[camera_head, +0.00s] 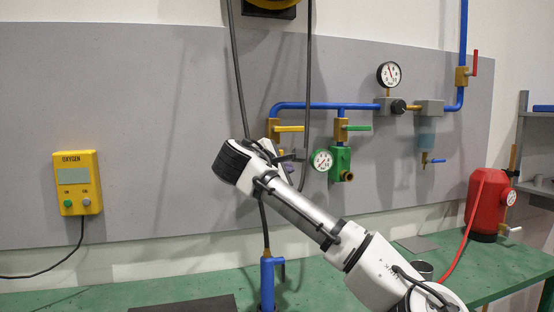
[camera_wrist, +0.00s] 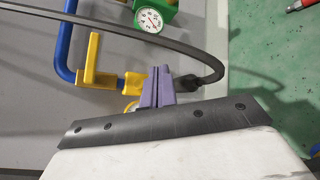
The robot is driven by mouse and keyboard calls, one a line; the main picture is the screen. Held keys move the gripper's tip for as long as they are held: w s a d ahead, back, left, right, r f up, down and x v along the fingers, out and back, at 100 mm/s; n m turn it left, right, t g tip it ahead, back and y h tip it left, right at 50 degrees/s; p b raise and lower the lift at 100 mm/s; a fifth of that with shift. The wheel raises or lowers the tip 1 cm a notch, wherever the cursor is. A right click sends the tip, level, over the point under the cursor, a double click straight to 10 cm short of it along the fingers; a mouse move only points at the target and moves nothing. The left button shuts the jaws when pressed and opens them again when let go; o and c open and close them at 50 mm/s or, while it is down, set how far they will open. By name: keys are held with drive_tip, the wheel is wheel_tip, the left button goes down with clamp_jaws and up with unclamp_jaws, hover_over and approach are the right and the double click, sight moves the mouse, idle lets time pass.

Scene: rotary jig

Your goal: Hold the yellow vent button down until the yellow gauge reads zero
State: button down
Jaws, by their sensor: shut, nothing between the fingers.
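My gripper (camera_wrist: 157,72) has its purple fingers together and empty. In the wrist view the fingertips are at a yellow fitting (camera_wrist: 134,83) on the pipe line; I cannot tell whether they touch it. A round yellow rim (camera_wrist: 130,107) shows beside the fingers, mostly hidden by my gripper; it may be the yellow gauge, and its reading does not show. I cannot make out the yellow vent button for certain. In the head view my gripper (camera_head: 287,168) is in front of the wall panel, below the yellow-handled valve (camera_head: 290,128), and my wrist hides what is behind it.
A green regulator with a white gauge (camera_head: 321,160) is just right of my gripper. A black hose (camera_wrist: 215,50) curves past the fingertips. A yellow oxygen box (camera_head: 77,184) hangs at left. A red tank (camera_head: 487,204) stands at right on the green bench (camera_head: 130,296).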

drive_tip(key=w+p, duration=0.1)
drive_tip(key=w+a+p, duration=0.1)
drive_tip(key=w, duration=0.1)
drive_tip(key=w+p, duration=0.1)
drive_tip(key=w, duration=0.1)
drive_tip(key=shift+w+a+r+p, duration=0.25)
drive_tip(key=shift+a+r+p, duration=0.05)
drive_tip(key=shift+a+p, duration=0.1)
drive_tip(key=shift+w+a+f+p, duration=0.1)
drive_tip(key=shift+w+f+p, duration=0.1)
drive_tip(key=shift+w, duration=0.15)
drive_tip(key=shift+w+a+f+p, duration=0.1)
drive_tip(key=shift+w+p, duration=0.05)
drive_tip(key=shift+w, duration=0.15)
drive_tip(key=shift+w+r+p, duration=0.1)
drive_tip(key=shift+w+p, duration=0.15)
drive_tip(key=shift+p, duration=0.1)
idle(0.9)
drive_tip(key=shift+w+a, duration=0.15)
drive_tip(key=shift+w+a+p, duration=0.1)
drive_tip(key=shift+w+p, duration=0.3)
drive_tip(key=shift+p, duration=0.25)
idle(0.6)
idle(1.5)
drive_tip(key=shift+s+b, duration=0.45)
drive_tip(key=shift+s, duration=0.1)
drive_tip(key=shift+s+d, duration=0.25)
